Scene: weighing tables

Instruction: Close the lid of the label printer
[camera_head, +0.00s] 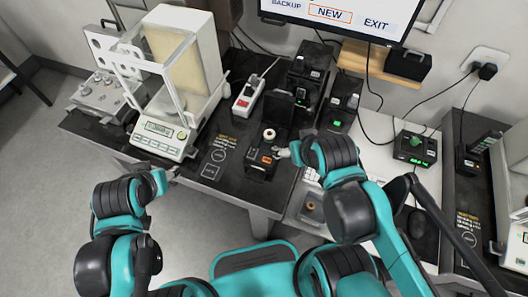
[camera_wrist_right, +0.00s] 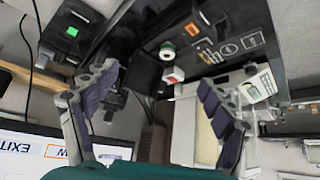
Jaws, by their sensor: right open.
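The black label printer (camera_head: 262,162) stands near the table's front edge, with a white label roll (camera_head: 268,134) exposed in it. Its dark lid (camera_head: 278,103) stands raised behind the roll. The roll also shows in the right wrist view (camera_wrist_right: 167,50). My right gripper (camera_head: 288,152) is just right of the printer. In the wrist view its fingers are spread wide with nothing between them (camera_wrist_right: 155,98). My left gripper (camera_head: 166,180) is at the table's front edge, left of the printer; its finger opening is unclear.
A glass-cased balance (camera_head: 160,138) stands left of the printer, with a power strip (camera_head: 247,95) between them. Black devices (camera_head: 305,80) stand behind. A monitor (camera_head: 345,15) hangs at the back.

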